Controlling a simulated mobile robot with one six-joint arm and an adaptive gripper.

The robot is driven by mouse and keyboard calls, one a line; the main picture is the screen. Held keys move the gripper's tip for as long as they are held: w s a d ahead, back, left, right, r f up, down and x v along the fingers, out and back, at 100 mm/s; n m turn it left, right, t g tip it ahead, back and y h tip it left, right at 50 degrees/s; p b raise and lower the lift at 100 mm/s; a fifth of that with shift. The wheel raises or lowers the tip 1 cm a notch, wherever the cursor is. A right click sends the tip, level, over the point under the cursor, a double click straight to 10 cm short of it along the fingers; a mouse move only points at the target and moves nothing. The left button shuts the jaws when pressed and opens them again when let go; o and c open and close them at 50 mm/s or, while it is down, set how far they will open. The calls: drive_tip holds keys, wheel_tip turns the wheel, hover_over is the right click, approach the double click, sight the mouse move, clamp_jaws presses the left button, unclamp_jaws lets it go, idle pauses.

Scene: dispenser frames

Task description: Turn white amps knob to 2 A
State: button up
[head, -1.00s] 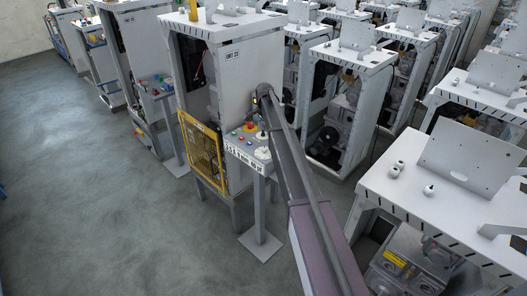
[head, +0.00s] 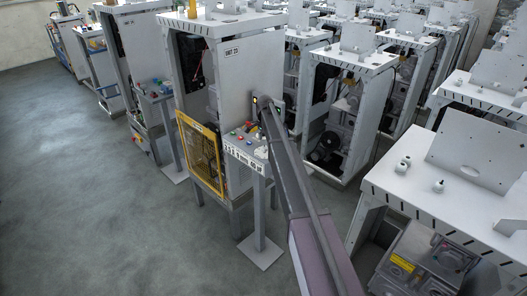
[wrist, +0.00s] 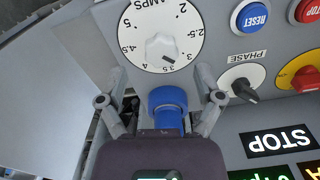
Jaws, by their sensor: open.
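The white amps knob (wrist: 160,46) sits on a round white dial in the wrist view. The dial's figures run from 2 at the upper right through 2.5, 3, 3.5 and 4 to 5. The knob's dark mark is at its lower right, around 3 to 3.5. My gripper (wrist: 161,98) is open, its fingers spread just below the dial and apart from the knob. A blue cylinder (wrist: 167,105) shows between the fingers; I cannot tell whether they touch it. In the head view my arm reaches the control panel (head: 240,150); the gripper is hard to make out there.
Right of the dial are a blue reset button (wrist: 251,15), a black phase knob (wrist: 242,88) and a red stop button (wrist: 307,10). Lit signs (wrist: 277,141) stand below them. A yellow-framed guard (head: 199,150) is beside the panel. Open floor (head: 90,190) lies left.

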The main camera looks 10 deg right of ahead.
sight(264, 148)
drive_tip(key=shift+f+b, duration=1.15)
drive_tip(key=shift+f, duration=0.35)
drive_tip(key=c, duration=1.1)
drive_tip(key=shift+a, duration=0.25)
drive_tip(key=shift+c, duration=0.2)
drive_tip(key=shift+d, duration=0.2)
